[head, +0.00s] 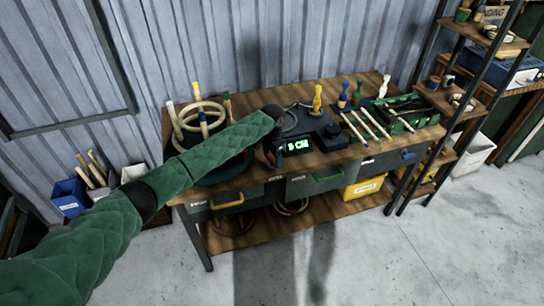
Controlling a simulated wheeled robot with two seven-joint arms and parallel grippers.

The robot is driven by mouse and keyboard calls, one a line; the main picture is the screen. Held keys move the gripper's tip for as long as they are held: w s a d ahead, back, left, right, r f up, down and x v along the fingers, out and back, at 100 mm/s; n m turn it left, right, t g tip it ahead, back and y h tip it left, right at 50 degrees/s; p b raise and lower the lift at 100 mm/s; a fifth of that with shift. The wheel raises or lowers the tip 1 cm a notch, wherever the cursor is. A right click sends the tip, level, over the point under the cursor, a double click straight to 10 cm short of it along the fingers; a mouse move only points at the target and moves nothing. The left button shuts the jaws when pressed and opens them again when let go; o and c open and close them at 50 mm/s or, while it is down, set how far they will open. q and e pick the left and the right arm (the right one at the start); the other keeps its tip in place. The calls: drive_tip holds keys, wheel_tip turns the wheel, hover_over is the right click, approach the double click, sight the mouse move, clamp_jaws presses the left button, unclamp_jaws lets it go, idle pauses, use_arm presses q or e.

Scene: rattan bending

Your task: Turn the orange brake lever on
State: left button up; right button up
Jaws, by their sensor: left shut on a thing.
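My left arm reaches in from the left in a green quilted sleeve. Its dark left gripper (273,137) is small and partly hidden at the left side of the dark bending device (318,132) on the workbench. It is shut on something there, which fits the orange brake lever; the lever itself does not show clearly. The device has a lit green display (298,145) reading in CM and a round grey disc (294,121) on top. My right gripper is not in view.
The wooden workbench (345,155) also holds rattan rings (199,112) on a stand at left, colored-handled tools (318,97) behind, and light rods (365,126) at right. A shelf rack stands at right. Grey floor (400,255) in front is clear.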

use_arm(q)
drive_tip(key=shift+m, duration=1.7)
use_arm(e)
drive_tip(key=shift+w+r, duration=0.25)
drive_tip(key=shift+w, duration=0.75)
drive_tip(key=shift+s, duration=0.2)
use_arm(q)
drive_tip(key=o, duration=0.8)
drive_tip(key=shift+o, duration=0.9)
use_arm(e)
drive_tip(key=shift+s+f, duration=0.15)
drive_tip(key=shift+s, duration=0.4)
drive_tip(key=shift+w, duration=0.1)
